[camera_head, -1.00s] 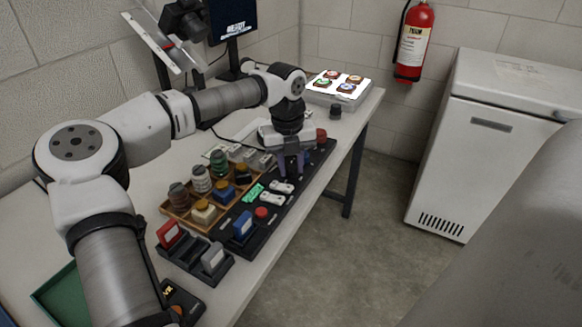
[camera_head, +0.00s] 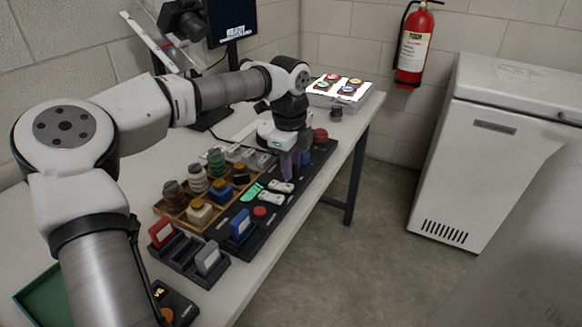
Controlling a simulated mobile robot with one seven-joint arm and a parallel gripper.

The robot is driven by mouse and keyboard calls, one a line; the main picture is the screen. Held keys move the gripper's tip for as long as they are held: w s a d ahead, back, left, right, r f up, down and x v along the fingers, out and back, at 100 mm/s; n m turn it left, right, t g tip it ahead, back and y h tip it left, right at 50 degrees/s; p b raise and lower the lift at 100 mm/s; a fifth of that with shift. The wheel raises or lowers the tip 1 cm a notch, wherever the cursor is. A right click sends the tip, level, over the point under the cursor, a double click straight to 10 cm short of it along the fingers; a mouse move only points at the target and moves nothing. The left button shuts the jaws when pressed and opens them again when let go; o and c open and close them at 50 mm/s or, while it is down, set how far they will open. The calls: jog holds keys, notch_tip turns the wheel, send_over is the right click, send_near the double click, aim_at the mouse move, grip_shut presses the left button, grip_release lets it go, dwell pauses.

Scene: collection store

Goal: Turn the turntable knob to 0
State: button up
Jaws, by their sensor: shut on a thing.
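My gripper (camera_head: 294,164) points down over the far half of the long black panel (camera_head: 268,222) on the table. Its purple-grey fingers reach the panel and are shut on the turntable knob, which they hide almost entirely. A small blue part shows just right of the fingers; I cannot tell what it belongs to. The knob's pointer and scale, including any 0 mark, cannot be read.
A red round knob (camera_head: 319,134) stands just beyond my gripper. White switches (camera_head: 271,198), a red button (camera_head: 260,211) and a blue block (camera_head: 240,224) are nearer. A wooden tray (camera_head: 187,228) of spools lies left. A lit box (camera_head: 341,90) stands at the far end.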

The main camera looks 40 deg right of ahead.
jog(key=shift+n+b, duration=0.35)
jog(key=shift+n, duration=0.65)
jog(key=o, duration=1)
jog(key=shift+r, duration=0.15)
jog(key=r, duration=0.4)
jog(key=r+p, duration=0.1)
jog(key=r, duration=0.8)
jog(key=shift+s+a+r+p, duration=0.25)
jog(key=shift+a+r+p, duration=0.05)
jog(key=shift+p, duration=0.1)
